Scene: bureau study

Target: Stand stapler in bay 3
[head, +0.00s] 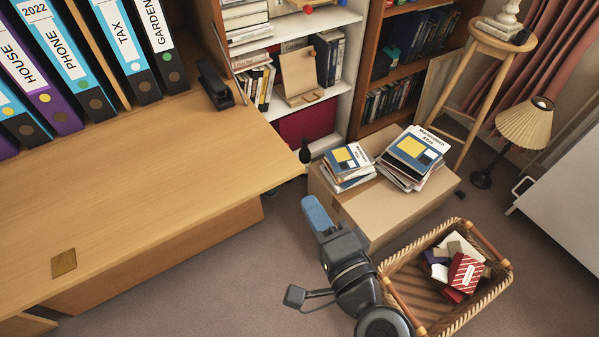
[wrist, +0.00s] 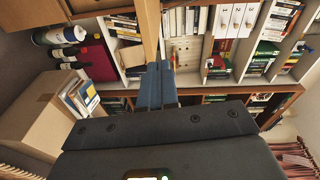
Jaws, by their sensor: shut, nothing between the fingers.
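A black stapler (head: 215,85) stands on the wooden desk (head: 150,170), to the right of the binders and close to the rack's right end panel. It looks upright and nothing holds it. I cannot tell for sure which numbered bay this is, as no bay numbers show. A wooden divider (head: 97,52) parts the PHONE binder from the TAX binder. My gripper (head: 318,213) has blue fingers, shut and empty, over the floor beyond the desk's right edge, well away from the stapler. The shut fingers also show in the wrist view (wrist: 156,85); I cannot make out the stapler there.
A cardboard box (head: 385,205) with two book stacks stands behind my gripper. A wicker basket (head: 400,290) with small boxes is on the floor to its right. Bookshelves (head: 350,60) line the back. A stool (head: 490,45) and lamp (head: 525,122) stand right. The desk's front is mostly clear.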

